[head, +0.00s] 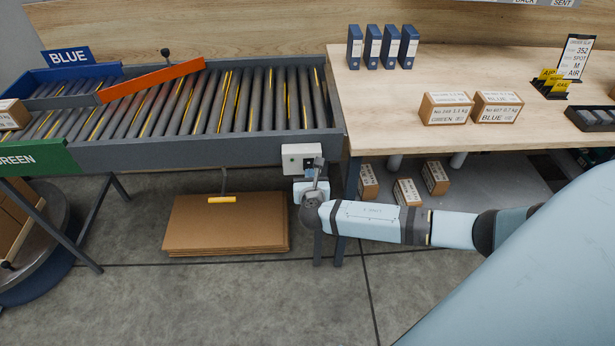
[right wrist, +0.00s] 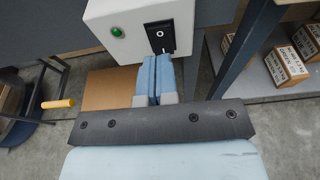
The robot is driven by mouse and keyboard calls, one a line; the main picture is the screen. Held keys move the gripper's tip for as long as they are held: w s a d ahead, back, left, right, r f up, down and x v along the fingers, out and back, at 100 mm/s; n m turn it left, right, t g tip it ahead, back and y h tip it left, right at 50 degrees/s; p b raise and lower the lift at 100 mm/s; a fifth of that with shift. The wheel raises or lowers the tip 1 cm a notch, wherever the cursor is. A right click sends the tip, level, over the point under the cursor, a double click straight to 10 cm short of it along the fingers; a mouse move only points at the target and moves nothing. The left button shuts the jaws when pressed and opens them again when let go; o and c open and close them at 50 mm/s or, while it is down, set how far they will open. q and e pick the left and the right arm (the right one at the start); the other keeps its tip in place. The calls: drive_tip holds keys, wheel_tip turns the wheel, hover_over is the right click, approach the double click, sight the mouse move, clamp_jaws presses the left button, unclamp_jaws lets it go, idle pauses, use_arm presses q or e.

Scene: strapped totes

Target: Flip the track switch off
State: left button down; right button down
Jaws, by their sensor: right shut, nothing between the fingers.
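The track switch is a black rocker (right wrist: 159,37) on a white box with a green button or lamp (right wrist: 116,31), seen large in the right wrist view. In the head view the white switch box (head: 299,157) hangs at the right front corner of the roller track (head: 240,140). My right gripper (right wrist: 156,60) is shut and empty, its blue fingertips just below the rocker; contact cannot be told. In the head view the right gripper (head: 317,170) is in front of the box. My left gripper is not in view.
A wooden table (head: 400,90) with two boxes (head: 446,108) and several blue binders stands right of the track. An orange diverter arm (head: 150,80) crosses the rollers. Flat cardboard (head: 225,230) lies below the track. A table leg (right wrist: 245,45) is close right of the gripper.

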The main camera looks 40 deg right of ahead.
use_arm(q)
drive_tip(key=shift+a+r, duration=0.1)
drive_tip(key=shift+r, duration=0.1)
use_arm(e)
drive_tip(key=r+v, duration=0.1)
drive_tip(key=v, duration=0.9)
drive_tip(key=shift+w+r, duration=0.15)
drive_tip(key=shift+r, duration=0.2)
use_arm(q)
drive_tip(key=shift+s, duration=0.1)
use_arm(e)
drive_tip(key=shift+d, duration=0.1)
